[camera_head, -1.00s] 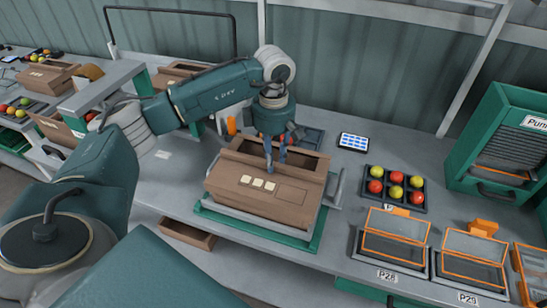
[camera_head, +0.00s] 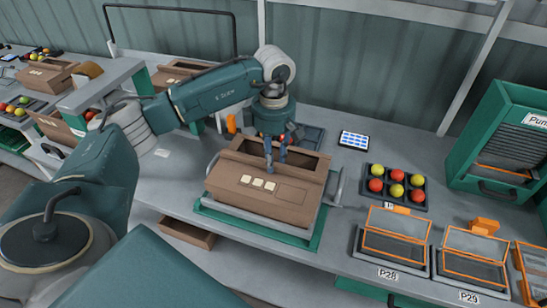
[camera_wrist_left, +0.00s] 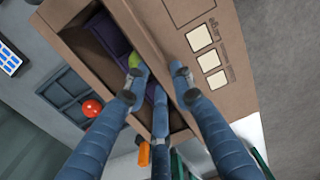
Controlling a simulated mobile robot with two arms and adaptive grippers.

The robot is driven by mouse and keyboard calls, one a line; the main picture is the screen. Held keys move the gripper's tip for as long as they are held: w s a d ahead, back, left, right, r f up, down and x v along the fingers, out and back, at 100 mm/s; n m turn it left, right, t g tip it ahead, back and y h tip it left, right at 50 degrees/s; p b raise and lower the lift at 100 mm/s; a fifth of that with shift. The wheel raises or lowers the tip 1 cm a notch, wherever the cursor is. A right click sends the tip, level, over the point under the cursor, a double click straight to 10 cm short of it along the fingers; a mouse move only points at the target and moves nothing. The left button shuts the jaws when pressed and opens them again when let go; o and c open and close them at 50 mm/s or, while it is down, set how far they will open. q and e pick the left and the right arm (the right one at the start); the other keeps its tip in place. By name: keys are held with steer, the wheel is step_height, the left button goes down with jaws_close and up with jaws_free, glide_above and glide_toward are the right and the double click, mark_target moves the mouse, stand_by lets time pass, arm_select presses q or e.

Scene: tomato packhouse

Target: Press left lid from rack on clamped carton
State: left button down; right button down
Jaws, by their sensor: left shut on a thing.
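The brown carton (camera_head: 318,163) stands in the green clamp frame (camera_head: 262,233) on the bench, its back part open. A brown lid panel (camera_head: 285,208) with white squares lies over the front part; it also shows in the left wrist view (camera_wrist_left: 232,30). My left gripper (camera_head: 270,168) reaches down from above and is shut on the lid's rear edge, with fingers on both sides (camera_wrist_left: 160,88). A purple insert (camera_wrist_left: 112,35) and a green tomato (camera_wrist_left: 135,60) show inside the carton. Whether the lid's front edge touches the carton cannot be told. My right gripper is not in view.
A dark tray of red and yellow tomatoes (camera_head: 396,203), a tablet (camera_head: 354,140) and orange-rimmed punnets (camera_head: 392,246) lie to the right. A green cabinet (camera_head: 500,140) stands at the far right. A grey rack (camera_head: 105,85) stands at the left.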

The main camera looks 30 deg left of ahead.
arm_select(q)
steer(key=shift+f, duration=0.2)
steer(key=c, duration=1.4)
jaws_free()
steer(key=c, duration=0.3)
steer(key=shift+r+p, duration=2.35)
steer(key=shift+r, duration=1.75)
steer(key=shift+f, duration=0.1)
